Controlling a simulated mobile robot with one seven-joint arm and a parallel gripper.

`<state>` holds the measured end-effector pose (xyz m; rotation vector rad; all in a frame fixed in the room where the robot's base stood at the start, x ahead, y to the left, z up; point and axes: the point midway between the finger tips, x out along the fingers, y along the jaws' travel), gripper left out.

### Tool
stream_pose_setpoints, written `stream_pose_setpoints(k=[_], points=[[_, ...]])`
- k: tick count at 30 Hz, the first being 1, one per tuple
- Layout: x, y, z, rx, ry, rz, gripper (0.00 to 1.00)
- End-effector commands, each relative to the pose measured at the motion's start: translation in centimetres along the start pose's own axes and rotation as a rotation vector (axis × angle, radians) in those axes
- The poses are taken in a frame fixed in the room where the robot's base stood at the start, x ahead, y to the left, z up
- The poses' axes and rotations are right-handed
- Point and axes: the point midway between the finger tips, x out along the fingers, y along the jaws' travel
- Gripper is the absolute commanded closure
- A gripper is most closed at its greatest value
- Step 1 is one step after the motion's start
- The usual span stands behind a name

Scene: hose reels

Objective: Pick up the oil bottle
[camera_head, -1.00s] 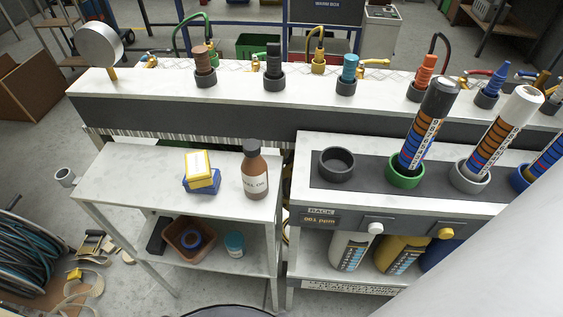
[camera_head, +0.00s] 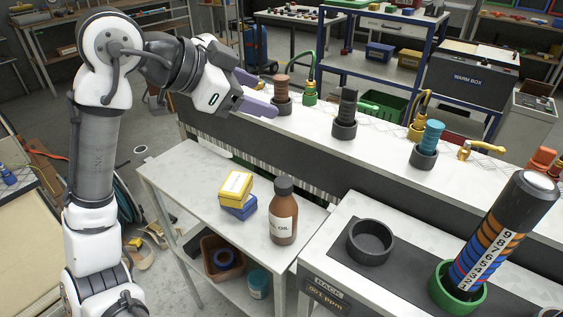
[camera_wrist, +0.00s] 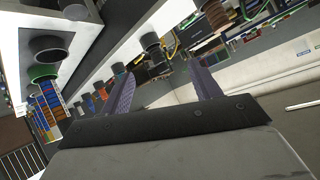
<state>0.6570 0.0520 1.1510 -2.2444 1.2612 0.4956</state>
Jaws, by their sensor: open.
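The oil bottle (camera_head: 284,212) is brown with a dark cap and a white label reading "OIL". It stands upright on the light tabletop of the small shelf table (camera_head: 190,196), near its right end. My gripper (camera_head: 262,92) is raised above and behind the bottle in the head view, over the long white bench, well apart from the bottle. Its purple fingers are spread with nothing between them. In the wrist view the two fingers of my gripper (camera_wrist: 160,88) are apart, and I cannot make out the oil bottle there.
Yellow and blue boxes (camera_head: 237,190) are stacked left of the bottle. A black ring holder (camera_head: 370,243) and a green holder (camera_head: 446,292) with a tall striped cylinder (camera_head: 500,232) stand to the right. The long bench (camera_head: 310,130) with several capped fittings runs behind.

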Motion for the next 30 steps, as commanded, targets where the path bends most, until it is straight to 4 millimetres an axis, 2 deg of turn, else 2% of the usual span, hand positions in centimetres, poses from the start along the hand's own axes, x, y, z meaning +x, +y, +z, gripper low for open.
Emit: stream_pose_setpoints(k=[1,3,6,11,21,30], points=[[0.4,1.3,1.8,0.008,-0.099,0.093,0.37],[0.5,3.0,3.6,0.021,-0.209,0.214,0.37],[0.0,4.5,5.3,0.034,-0.310,0.332,0.37],[0.3,5.7,6.6,0.043,-0.364,0.406,0.37],[5.7,8.1,8.7,0.044,-0.361,0.406,0.37],[7.7,9.2,9.4,0.043,-0.361,0.404,0.37]])
